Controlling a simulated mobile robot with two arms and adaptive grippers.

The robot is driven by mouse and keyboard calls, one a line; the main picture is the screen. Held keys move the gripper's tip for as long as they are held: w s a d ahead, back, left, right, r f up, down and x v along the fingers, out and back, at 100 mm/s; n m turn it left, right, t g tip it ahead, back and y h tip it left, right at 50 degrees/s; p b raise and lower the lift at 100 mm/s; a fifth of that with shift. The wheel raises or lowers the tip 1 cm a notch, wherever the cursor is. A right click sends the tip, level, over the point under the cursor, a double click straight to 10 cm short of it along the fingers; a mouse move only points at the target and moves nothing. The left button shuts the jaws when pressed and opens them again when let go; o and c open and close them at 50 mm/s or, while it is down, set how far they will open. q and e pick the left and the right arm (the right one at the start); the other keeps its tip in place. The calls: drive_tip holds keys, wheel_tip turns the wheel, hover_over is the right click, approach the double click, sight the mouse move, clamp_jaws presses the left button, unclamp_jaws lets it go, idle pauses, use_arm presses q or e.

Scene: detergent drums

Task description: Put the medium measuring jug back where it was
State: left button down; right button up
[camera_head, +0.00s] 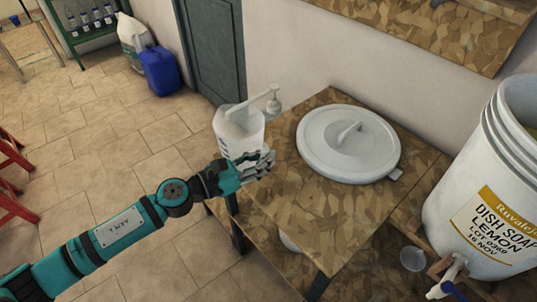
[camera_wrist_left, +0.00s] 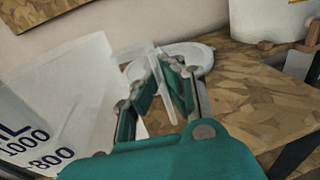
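A translucent white measuring jug (camera_head: 238,134) is held up by the left edge of the wooden table (camera_head: 290,215). In the left wrist view the jug (camera_wrist_left: 60,105) fills the left side, slightly tilted, with dark marks reading 1000 and 800. My left gripper (camera_head: 264,163) is at the jug's lower right in the head view. In the wrist view its fingers (camera_wrist_left: 166,70) close around the jug's pale upright handle. I cannot tell from its marks whether it is the medium one. My right gripper is not in view.
A round white lid (camera_head: 340,155) lies on the table. The table's front is clear.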

use_arm(q)
drive_tip(key=w+f, duration=0.1)
drive_tip(key=w+d+f, duration=0.1)
drive_tip(key=w+f, duration=0.1)
drive_tip(key=w, duration=0.1)
drive_tip(key=shift+d+f+b, duration=0.35)
drive_tip(key=shift+f, duration=0.05)
drive_tip(key=shift+f, duration=0.15)
drive_tip(key=shift+f+b, duration=0.15)
drive_tip(key=shift+b, duration=0.15)
drive_tip(key=c, duration=1.5)
unclamp_jaws()
